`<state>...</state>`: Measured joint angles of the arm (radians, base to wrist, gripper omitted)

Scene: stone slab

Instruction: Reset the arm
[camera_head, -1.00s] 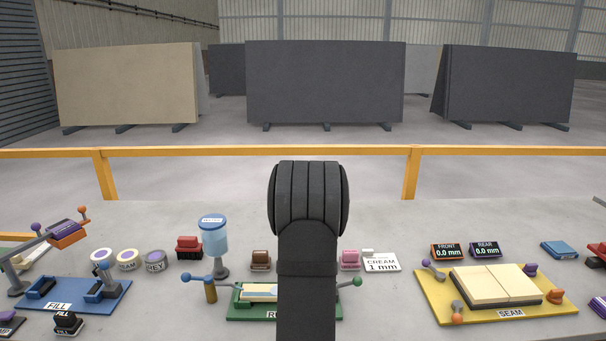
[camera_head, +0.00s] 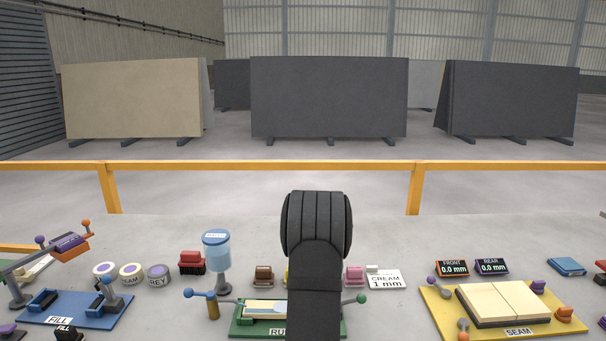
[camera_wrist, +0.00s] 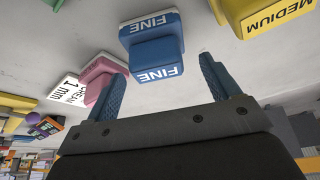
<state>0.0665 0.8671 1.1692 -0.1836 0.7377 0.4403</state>
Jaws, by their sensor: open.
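My gripper (camera_wrist: 157,82) shows in the wrist view with two blue ridged fingers spread apart and nothing between them. A blue block marked FINE (camera_wrist: 152,45) lies on the bench beyond the fingertips, apart from them. In the head view my dark arm rises in the middle and hides part of the green board (camera_head: 240,327). The gripper itself is hidden behind the arm in that view.
The blue FILL board (camera_head: 100,318) is at left and the yellow SEAM board (camera_head: 440,312) at right. A blue-topped dispenser (camera_head: 216,250) stands left of my arm. A CREAM 1 mm card (camera_head: 386,281) lies right of it. In the wrist view, a yellow MEDIUM block (camera_wrist: 265,12) is at upper right.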

